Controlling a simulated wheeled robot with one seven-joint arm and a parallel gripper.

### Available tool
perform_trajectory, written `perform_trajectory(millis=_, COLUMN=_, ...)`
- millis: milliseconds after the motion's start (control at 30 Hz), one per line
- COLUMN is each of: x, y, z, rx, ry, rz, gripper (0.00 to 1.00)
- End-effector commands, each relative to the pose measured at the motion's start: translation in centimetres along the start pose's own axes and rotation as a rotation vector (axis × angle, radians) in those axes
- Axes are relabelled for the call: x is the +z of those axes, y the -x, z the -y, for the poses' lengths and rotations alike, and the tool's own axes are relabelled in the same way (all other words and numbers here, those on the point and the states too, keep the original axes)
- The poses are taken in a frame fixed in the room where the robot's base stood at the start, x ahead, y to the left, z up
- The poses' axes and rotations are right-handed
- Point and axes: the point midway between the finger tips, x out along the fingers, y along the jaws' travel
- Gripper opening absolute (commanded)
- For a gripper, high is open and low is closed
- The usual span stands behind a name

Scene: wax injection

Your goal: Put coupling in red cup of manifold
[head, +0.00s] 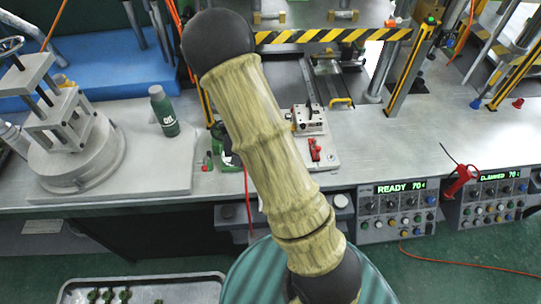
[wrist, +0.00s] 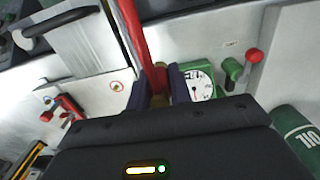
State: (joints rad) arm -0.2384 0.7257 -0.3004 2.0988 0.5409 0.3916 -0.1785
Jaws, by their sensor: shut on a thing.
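My gripper (wrist: 159,98) is in the wrist view, with its two dark blue fingers shut on a brownish coupling (wrist: 160,76). A red hose (wrist: 133,28) runs from the coupling toward the bench front. In the head view my arm covers the gripper and coupling; a thin red hose (head: 248,202) hangs below. A green block with a round gauge (wrist: 200,84) is close to the fingers. Beside it are a green part (wrist: 232,68) and a red-topped part (wrist: 253,56). I cannot tell which piece is the manifold's red cup.
A green OIL bottle (head: 163,112) stands left of my arm. A fixture with a red lever (head: 315,150) is on the right. Control boxes (head: 398,207) hang along the bench front, with a red tool (head: 459,181) at them. A tray (head: 140,290) lies below left.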

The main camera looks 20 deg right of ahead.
Motion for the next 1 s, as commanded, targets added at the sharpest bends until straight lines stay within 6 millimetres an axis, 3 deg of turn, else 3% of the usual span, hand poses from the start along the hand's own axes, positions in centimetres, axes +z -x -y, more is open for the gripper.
perform_trajectory(millis=267, x=0.0, y=-0.7, z=0.0, rx=0.000, ry=0.002, rz=0.001, gripper=0.00)
perform_trajectory(millis=600, x=-0.1, y=-5.5, z=-0.2, rx=0.000, ry=-0.002, rz=0.001, gripper=0.00)
perform_trajectory(millis=1000, x=0.0, y=-6.2, z=0.3, rx=0.000, ry=0.009, rz=0.000, gripper=0.00)
